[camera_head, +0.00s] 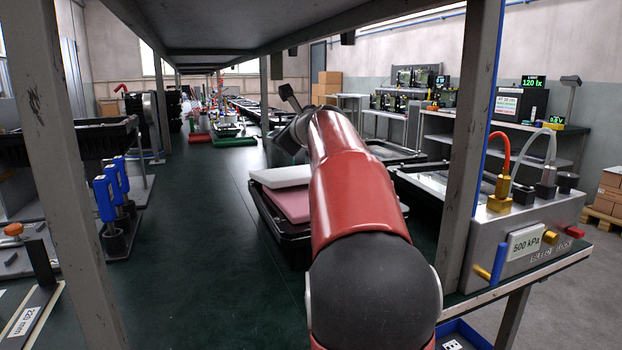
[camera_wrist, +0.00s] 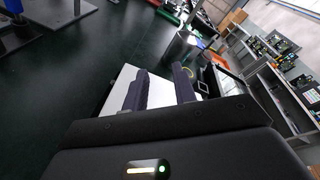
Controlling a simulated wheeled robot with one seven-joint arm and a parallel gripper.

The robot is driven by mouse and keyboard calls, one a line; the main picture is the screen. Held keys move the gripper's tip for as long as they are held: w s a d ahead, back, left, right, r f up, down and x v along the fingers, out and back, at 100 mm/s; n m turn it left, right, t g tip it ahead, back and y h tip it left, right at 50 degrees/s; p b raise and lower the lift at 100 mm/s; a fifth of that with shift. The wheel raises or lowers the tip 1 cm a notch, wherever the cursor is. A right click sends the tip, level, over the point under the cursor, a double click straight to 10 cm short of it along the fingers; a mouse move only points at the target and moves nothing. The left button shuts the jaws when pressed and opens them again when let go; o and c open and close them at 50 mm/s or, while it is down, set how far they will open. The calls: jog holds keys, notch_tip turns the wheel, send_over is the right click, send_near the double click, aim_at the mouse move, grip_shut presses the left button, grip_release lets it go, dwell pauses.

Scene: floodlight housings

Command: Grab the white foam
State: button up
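The white foam (camera_head: 280,176) is a flat pale block lying on top of a pink foam block (camera_head: 290,203) in a black tray (camera_head: 270,224). My arm covers its right part in the head view. In the wrist view the white foam (camera_wrist: 160,93) shows between and to the left of my fingers. My gripper (camera_wrist: 160,70) has its two dark fingers apart, over the foam, with nothing visibly clamped between them. I cannot tell whether the fingertips touch the foam. The gripper is mostly hidden behind my arm in the head view.
A grey post (camera_head: 470,140) and a metal block with hoses (camera_head: 525,245) stand at the right. Another dark tray (camera_head: 425,190) lies right of my arm. Blue-handled clamps (camera_head: 105,198) stand at the left. The dark green surface (camera_head: 200,260) left of the foam tray is clear.

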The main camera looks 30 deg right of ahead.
jog(key=w+a+f+n+t+h+b, duration=0.1)
jog(key=w+a+n+t+h, duration=0.1)
jog(key=w+a+h, duration=0.15)
jog(key=n+g+h+b, duration=0.1)
jog(key=g+h+b, duration=0.1)
jog(key=g+h, duration=0.5)
send_near(259, 180)
jog(key=x, duration=0.9)
jog(key=shift+w+d, duration=0.15)
jog(key=shift+f, duration=0.1)
grip_shut()
